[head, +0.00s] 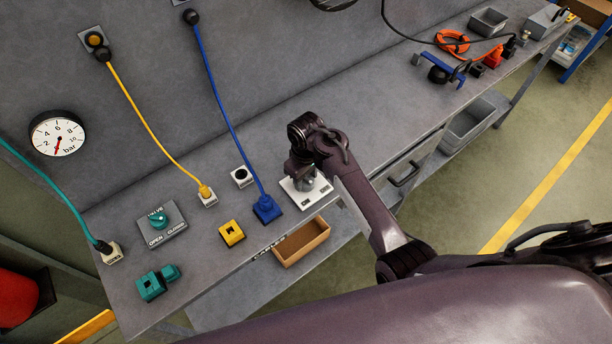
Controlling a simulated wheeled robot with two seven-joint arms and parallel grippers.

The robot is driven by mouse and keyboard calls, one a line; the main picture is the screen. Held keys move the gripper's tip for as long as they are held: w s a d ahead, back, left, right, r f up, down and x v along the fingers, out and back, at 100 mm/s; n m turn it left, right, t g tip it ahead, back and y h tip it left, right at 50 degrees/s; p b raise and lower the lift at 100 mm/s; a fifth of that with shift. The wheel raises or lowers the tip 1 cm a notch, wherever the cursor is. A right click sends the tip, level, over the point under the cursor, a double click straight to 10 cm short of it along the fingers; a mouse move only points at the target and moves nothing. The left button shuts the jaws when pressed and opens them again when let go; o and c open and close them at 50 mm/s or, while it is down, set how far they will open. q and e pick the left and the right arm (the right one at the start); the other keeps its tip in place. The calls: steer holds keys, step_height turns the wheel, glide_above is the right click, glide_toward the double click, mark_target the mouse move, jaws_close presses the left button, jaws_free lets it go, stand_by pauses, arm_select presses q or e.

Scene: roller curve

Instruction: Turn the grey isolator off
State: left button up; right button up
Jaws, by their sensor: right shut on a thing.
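The grey isolator is a pale plate (316,196) with small dark labels, on the bench near its front edge in the head view. My right gripper (303,176) points down over the middle of the plate. It is shut on the isolator's grey knob, which the fingers and wrist mostly cover. I cannot tell which way the knob points. My left gripper is not in view.
Left of the isolator are a blue plug block (267,209) with a blue cable, a yellow block (231,233), a valve box (162,234) with a teal knob, and a teal fitting (153,284). An open drawer (302,243) juts out below the bench front.

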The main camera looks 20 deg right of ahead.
steer(key=n, duration=0.4)
steer(key=shift+n, duration=1.6)
steer(key=o, duration=1)
step_height(320, 180, up, 8)
steer(key=shift+f+b, duration=0.1)
steer(key=shift+b, duration=0.55)
